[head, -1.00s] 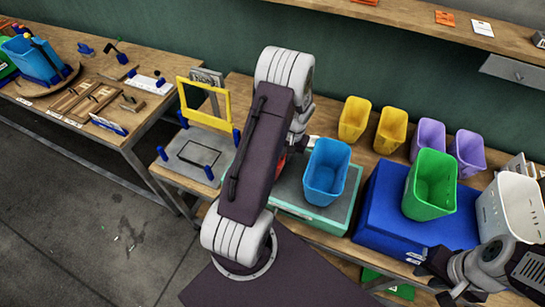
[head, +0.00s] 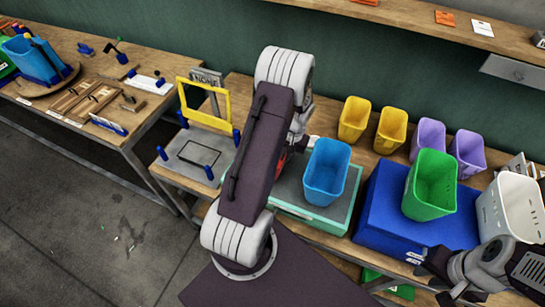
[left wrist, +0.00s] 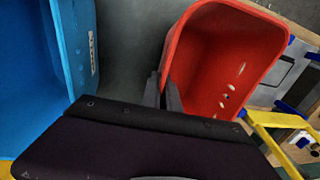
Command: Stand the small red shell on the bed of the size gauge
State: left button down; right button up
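The small red shell (left wrist: 215,62) is an open bin with rounded corners and slots, large in the left wrist view. In the head view only a sliver of red (head: 283,161) shows beside my left arm. My left gripper (left wrist: 163,88) is shut on the shell's wall, one dark finger on either side; my arm hides it in the head view. The size gauge has a yellow upright frame (head: 207,106) and a grey bed (head: 178,166) with a black outline and blue posts, left of my left arm. My right gripper (head: 432,279) looks open and empty at lower right.
A blue shell (head: 326,172) stands on a green box (head: 300,207) just right of my left arm. A green shell (head: 432,184) stands on a blue box (head: 385,210). The gauge bed is clear.

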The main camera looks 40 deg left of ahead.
dwell(0.3)
pick_arm(q)
notch_tip(320, 180, up, 4)
jog(key=shift+r+b, duration=0.1)
jog(key=shift+b, duration=0.5)
jog(key=s+d+r+b, duration=0.2)
jog(key=s+d+r, duration=0.4)
jog(key=d, duration=0.4)
jog(key=shift+r, duration=0.4)
